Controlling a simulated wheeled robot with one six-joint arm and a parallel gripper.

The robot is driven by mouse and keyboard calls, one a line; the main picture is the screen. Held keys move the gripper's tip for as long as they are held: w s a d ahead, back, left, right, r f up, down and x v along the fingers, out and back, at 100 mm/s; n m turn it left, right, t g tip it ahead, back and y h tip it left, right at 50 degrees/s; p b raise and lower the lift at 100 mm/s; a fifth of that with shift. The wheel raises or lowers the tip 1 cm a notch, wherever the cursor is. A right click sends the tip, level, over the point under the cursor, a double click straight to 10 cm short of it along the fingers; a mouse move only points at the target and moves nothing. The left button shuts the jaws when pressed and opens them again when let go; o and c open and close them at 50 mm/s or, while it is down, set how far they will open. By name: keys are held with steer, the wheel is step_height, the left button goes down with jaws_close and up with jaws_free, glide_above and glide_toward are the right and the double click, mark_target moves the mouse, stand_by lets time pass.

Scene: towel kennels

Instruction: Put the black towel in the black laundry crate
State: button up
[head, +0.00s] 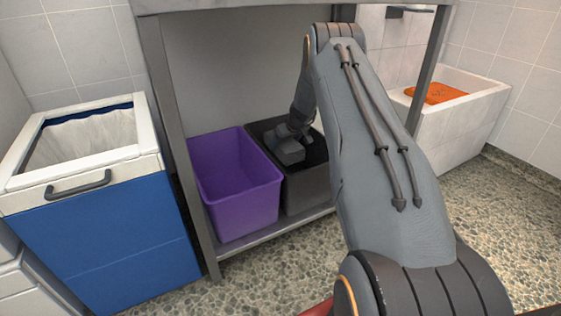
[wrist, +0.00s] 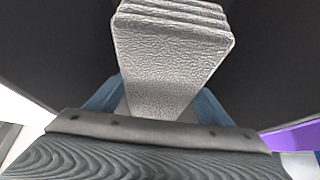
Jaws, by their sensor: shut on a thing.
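The black laundry crate (head: 307,190) stands on the low shelf, to the right of the purple crate. My gripper (head: 289,150) is down at the crate's opening, inside its rim as seen in the head view. My gripper hides part of the towel and the crate's inside.
The purple crate (head: 238,185) is empty and close on the left. A blue hamper (head: 120,235) with a white liner stands farther left. The metal table's legs (head: 180,140) and top frame the shelf. An orange cloth (head: 437,93) lies in a white tub (head: 465,122) at right.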

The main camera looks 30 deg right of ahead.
mark_target(289, 145)
steer(key=shift+a+f+b, duration=0.1)
steer(key=shift+f+b, duration=0.9)
steer(key=shift+f, duration=1.65)
steer(key=shift+f, duration=0.1)
steer(key=shift+f, duration=0.35)
steer(key=shift+f, duration=0.2)
steer(key=o, duration=1.5)
steer(key=shift+o, duration=0.2)
steer(key=shift+r, duration=0.1)
steer(key=p+v, duration=0.4)
steer(key=v, duration=0.9)
steer(key=shift+w+r+p, duration=0.1)
steer(key=shift+w+p, duration=0.15)
steer(key=shift+p, duration=0.05)
